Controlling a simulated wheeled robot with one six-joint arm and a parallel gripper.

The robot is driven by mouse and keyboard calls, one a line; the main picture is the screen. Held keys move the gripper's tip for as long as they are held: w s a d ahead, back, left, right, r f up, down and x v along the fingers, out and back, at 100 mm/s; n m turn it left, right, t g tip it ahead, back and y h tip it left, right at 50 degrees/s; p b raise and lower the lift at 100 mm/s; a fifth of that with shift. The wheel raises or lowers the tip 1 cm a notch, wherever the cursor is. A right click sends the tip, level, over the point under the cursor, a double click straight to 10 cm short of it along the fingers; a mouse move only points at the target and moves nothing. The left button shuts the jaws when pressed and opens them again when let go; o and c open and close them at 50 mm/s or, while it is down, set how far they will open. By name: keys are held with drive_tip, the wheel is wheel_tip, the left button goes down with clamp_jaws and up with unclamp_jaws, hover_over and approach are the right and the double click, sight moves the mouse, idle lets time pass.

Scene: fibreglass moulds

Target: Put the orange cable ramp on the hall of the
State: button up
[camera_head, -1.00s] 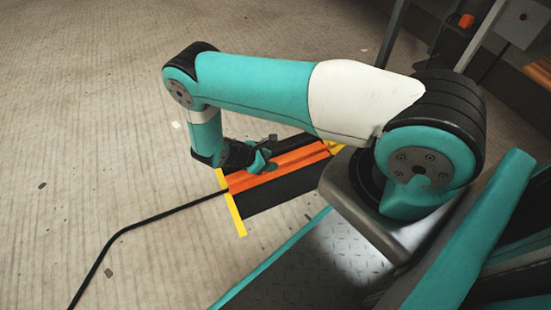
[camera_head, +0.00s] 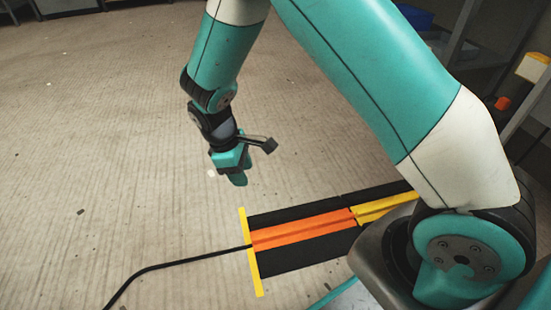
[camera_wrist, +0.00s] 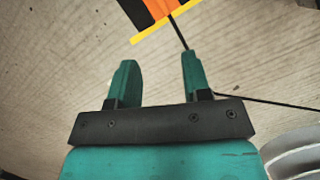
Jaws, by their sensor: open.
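The orange cable ramp (camera_head: 302,230) lies flat on the floor, with black sloped sides and an orange middle strip. A yellow strip (camera_head: 250,252) runs across its left end, and a yellow-topped section (camera_head: 385,206) adjoins its right end. My gripper (camera_head: 238,181) is open and empty, in the air up and left of the ramp in the head view. In the wrist view my gripper (camera_wrist: 158,75) shows two teal fingers apart with bare floor between them. The ramp's end (camera_wrist: 155,14) shows at the top of that view, beyond the fingers.
A black cable (camera_head: 170,267) runs over the floor from the ramp's left end toward the lower left. Open floor (camera_head: 110,150) lies to the left. Shelving with a blue bin (camera_head: 412,16) stands at the upper right.

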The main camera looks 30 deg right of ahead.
drive_tip(key=s+a+r+m+y, duration=0.1)
drive_tip(key=s+r+y, duration=0.1)
drive_tip(key=s+r, duration=0.35)
drive_tip(key=s+a+r+m+y, duration=0.1)
drive_tip(key=s+r, duration=0.1)
drive_tip(key=r, duration=0.7)
drive_tip(key=s+r+y, duration=0.1)
drive_tip(key=s+r, duration=0.3)
drive_tip(key=s, duration=0.3)
drive_tip(key=s+a+r+m+t+y, duration=0.1)
drive_tip(key=s+r+y, duration=0.1)
drive_tip(key=s+r, duration=0.3)
drive_tip(key=shift+s+a+t+y, duration=0.3)
drive_tip(key=shift+s, duration=0.65)
